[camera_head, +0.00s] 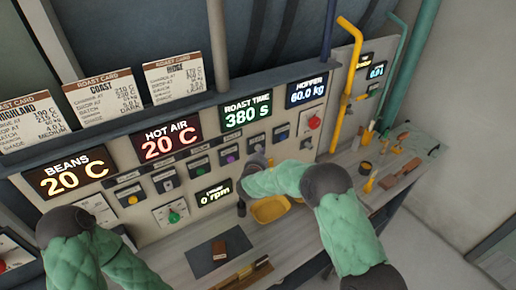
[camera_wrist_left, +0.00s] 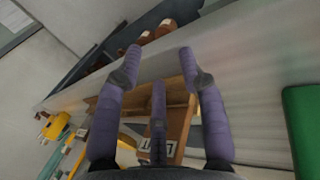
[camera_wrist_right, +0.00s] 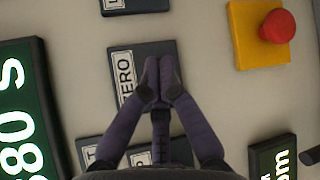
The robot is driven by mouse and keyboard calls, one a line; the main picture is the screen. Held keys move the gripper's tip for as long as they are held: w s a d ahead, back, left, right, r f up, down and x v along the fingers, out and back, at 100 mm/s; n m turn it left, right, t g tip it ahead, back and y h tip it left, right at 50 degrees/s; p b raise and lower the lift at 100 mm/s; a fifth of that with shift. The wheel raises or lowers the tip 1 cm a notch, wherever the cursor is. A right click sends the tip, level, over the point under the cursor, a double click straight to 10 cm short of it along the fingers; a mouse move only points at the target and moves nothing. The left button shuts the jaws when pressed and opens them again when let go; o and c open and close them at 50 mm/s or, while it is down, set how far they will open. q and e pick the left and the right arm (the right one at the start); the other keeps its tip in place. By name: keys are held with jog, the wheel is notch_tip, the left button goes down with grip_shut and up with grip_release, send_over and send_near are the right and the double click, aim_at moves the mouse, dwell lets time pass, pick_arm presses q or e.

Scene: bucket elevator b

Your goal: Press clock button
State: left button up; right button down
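The clock button cannot be told apart for sure. In the right wrist view a dark plate whose label ends in "ERO" (camera_wrist_right: 124,68) lies behind my right fingertips, which hide its middle. My right gripper (camera_wrist_right: 159,75) has its purple fingers together and empty, pointing at the panel; contact cannot be told. In the head view the right gripper (camera_head: 254,163) is at the panel below the ROAST TIME display (camera_head: 246,113), partly hidden by its own arm. My left gripper (camera_wrist_left: 160,75) is open and empty in the left wrist view; its fingers are not seen in the head view.
A red mushroom button on a yellow plate (camera_wrist_right: 262,36) sits near the right gripper. The panel holds several other buttons, including a purple one (camera_head: 229,158). A yellow scoop (camera_head: 270,209) and a dark mat (camera_head: 205,261) lie on the bench. A yellow pipe (camera_head: 350,85) rises at right.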

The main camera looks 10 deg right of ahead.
pick_arm(q)
jog(key=shift+s+f+b, duration=0.1)
jog(key=shift+f+b, duration=0.2)
jog(key=shift+f, duration=0.15)
pick_arm(e)
jog(key=shift+w+a, duration=0.2)
pick_arm(q)
jog(key=shift+d+f+b, duration=0.1)
jog(key=shift+f+b, duration=0.2)
jog(key=shift+b, duration=0.05)
pick_arm(e)
jog(key=shift+w+d, duration=0.1)
jog(key=shift+w, duration=0.1)
pick_arm(q)
jog(key=shift+s+f, duration=0.1)
jog(key=shift+f, duration=0.05)
pick_arm(e)
jog(key=shift+s+d+f, duration=0.1)
pick_arm(q)
jog(key=shift+d+f+b, duration=0.1)
jog(key=shift+f+b, duration=0.4)
jog(key=shift+b, duration=0.15)
jog(key=shift+o, duration=0.5)
jog(key=shift+f, duration=0.1)
pick_arm(e)
jog(key=shift+s+d+f, duration=0.1)
jog(key=shift+s+d, duration=0.3)
jog(key=shift+s, duration=0.3)
